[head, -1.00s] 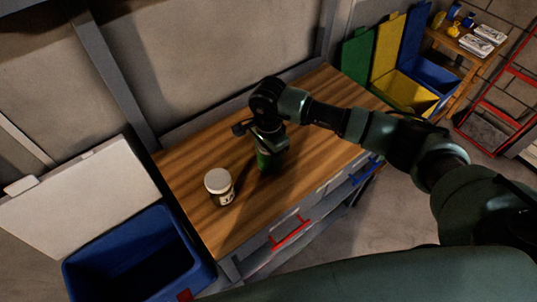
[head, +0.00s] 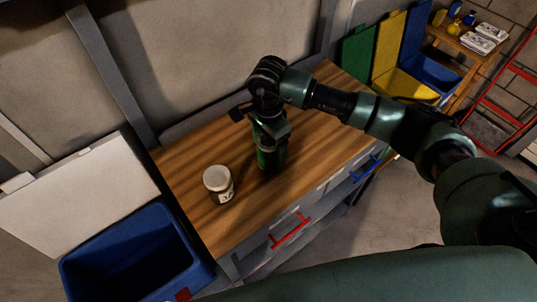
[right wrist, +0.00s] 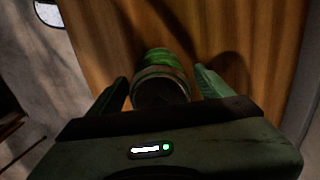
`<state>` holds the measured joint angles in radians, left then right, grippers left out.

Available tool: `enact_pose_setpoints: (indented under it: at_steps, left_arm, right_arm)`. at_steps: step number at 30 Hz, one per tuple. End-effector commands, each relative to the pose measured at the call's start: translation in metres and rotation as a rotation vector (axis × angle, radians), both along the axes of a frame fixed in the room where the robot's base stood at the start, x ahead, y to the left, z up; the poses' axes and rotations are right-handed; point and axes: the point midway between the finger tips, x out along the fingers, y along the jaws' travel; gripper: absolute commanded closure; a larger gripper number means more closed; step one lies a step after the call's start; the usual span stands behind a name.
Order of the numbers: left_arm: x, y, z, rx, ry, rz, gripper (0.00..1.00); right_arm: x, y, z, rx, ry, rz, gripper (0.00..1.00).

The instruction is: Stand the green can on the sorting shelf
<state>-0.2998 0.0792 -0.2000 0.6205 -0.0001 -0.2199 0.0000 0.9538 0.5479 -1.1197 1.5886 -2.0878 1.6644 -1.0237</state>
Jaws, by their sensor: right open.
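The green can (head: 268,158) stands upright on the wooden workbench top (head: 222,235). My right gripper (head: 269,133) is open above the can and hides its top in the head view. In the right wrist view the can (right wrist: 161,70) shows with its dark round end towards the camera, in the gap between the two spread fingers (right wrist: 162,88). Whether either finger touches it cannot be told. My left gripper is not in view. A small wooden shelf (head: 459,50) at the top right holds bottles and papers; I cannot tell if it is the sorting shelf.
A white-lidded jar (head: 219,184) stands on the bench left of the can. An open blue bin (head: 135,258) is at the lower left. Green, yellow and blue bins stand right of the bench, with a red metal frame (head: 498,95) beyond.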

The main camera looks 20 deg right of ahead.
Motion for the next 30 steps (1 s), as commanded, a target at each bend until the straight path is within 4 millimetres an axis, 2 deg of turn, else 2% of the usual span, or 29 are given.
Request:
enact_pose_setpoints:
  at_steps: [1, 6, 12, 18, 30]
  left_arm:
    - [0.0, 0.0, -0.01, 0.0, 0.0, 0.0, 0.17]
    - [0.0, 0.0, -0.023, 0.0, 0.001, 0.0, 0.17]
    - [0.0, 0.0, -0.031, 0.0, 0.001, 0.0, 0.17]
    - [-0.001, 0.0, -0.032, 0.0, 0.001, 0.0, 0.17]
    - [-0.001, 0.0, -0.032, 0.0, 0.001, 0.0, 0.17]
  right_arm:
    - [0.002, 0.0, 0.009, 0.0, -0.009, 0.002, 0.2]
    - [0.001, 0.0, 0.046, 0.0, -0.006, 0.001, 0.2]
    - [0.001, 0.0, 0.075, 0.0, -0.003, 0.0, 0.2]
    - [0.0, 0.0, 0.085, 0.0, 0.0, 0.0, 0.2]
    - [0.0, 0.0, 0.084, 0.0, 0.0, 0.0, 0.2]
